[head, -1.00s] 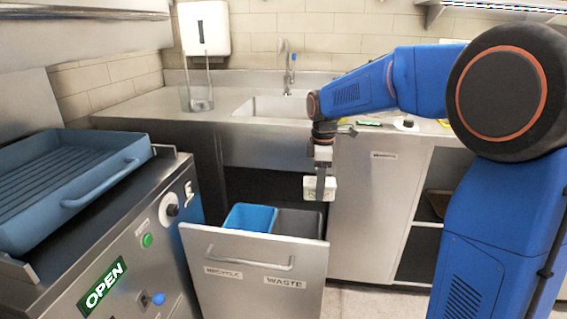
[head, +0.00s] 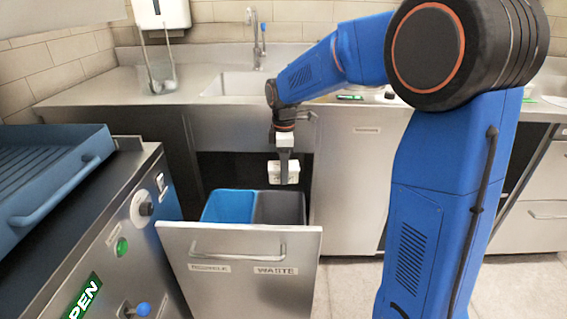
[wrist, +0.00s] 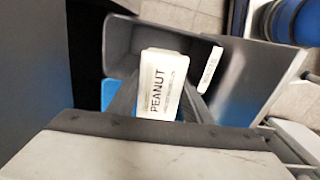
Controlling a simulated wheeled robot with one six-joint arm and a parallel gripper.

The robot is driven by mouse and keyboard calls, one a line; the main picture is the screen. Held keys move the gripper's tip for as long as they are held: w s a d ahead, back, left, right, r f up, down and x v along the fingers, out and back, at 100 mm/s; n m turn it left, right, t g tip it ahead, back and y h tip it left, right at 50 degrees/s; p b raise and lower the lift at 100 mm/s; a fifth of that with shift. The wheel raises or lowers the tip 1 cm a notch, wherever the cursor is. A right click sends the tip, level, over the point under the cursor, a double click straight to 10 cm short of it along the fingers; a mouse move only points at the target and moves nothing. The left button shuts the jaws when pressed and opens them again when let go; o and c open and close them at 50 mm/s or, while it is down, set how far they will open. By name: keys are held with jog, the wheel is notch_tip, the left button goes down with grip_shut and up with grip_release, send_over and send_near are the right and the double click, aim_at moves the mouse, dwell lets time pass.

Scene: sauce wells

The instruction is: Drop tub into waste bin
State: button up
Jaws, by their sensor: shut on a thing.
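A small white tub (head: 284,172) hangs in my gripper (head: 284,160), which is shut on it. In the wrist view the tub (wrist: 163,84) shows a label reading PEANUT. The grey waste bin (head: 279,207) is in the pulled-out drawer, on the right, behind the WASTE label. In the head view the tub is above the rear part of the waste bin and apart from it. In the wrist view the grey bin (wrist: 125,42) lies beyond the tub. The bin's floor is mostly hidden in the head view.
The blue recycle bin (head: 228,206) sits directly left of the waste bin. The drawer front (head: 240,270) with its handle stands open into the floor space. A steel machine (head: 110,230) with a blue tray is at the left. The sink counter (head: 130,88) is behind.

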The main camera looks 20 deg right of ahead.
jog(key=shift+f, duration=0.35)
jog(key=o, duration=1.4)
jog(key=shift+c, duration=0.2)
notch_tip(320, 180, up, 17)
jog(key=shift+r, duration=0.2)
jog(key=shift+s, duration=0.15)
